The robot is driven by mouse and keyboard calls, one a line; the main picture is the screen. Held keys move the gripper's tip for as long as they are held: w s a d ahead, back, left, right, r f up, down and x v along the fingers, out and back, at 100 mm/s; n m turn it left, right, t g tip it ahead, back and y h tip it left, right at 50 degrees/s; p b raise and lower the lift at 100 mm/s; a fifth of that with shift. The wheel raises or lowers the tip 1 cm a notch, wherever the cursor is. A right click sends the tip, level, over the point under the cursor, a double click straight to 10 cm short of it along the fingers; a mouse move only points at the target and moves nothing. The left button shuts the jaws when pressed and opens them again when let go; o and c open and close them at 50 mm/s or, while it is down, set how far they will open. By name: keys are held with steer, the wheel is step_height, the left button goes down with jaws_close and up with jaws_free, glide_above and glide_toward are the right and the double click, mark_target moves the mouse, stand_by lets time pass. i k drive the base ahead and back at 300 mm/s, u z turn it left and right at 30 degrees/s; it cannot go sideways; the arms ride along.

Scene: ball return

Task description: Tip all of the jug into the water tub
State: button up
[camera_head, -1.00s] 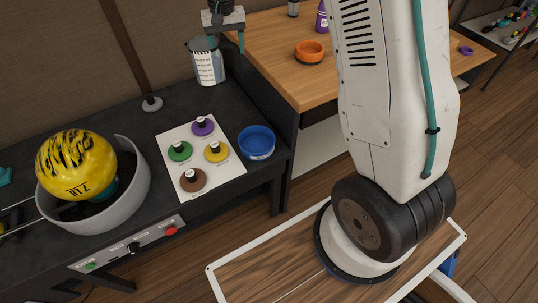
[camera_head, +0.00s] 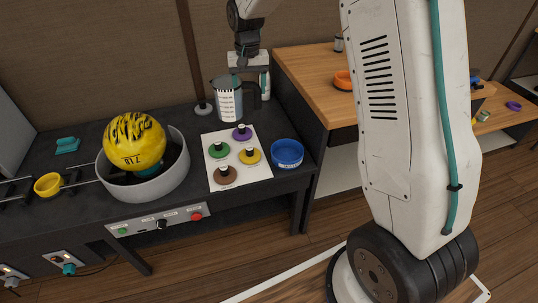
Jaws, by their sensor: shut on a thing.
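The clear jug (camera_head: 229,103) with white scale marks and a dark handle is upright at the back of the dark bench. My gripper (camera_head: 250,84) comes down from above at the jug's handle side and is shut on it; the exact grip is partly hidden. I cannot tell whether the jug's base touches the bench. A small round blue tub (camera_head: 288,155) stands at the bench's right front, in front and to the right of the jug. I cannot make out what is in it.
A white card (camera_head: 222,184) with coloured knobbed discs lies left of the blue tub. A grey round bowl (camera_head: 168,178) holds a yellow-black ball (camera_head: 135,141). A wooden table (camera_head: 310,80) with an orange bowl (camera_head: 343,80) stands right. A grey knobbed piece (camera_head: 203,109) is left of the jug.

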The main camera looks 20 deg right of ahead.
mark_target(287, 154)
steer(key=u, duration=3.05)
steer(key=k, duration=1.9)
steer(key=z, duration=2.25)
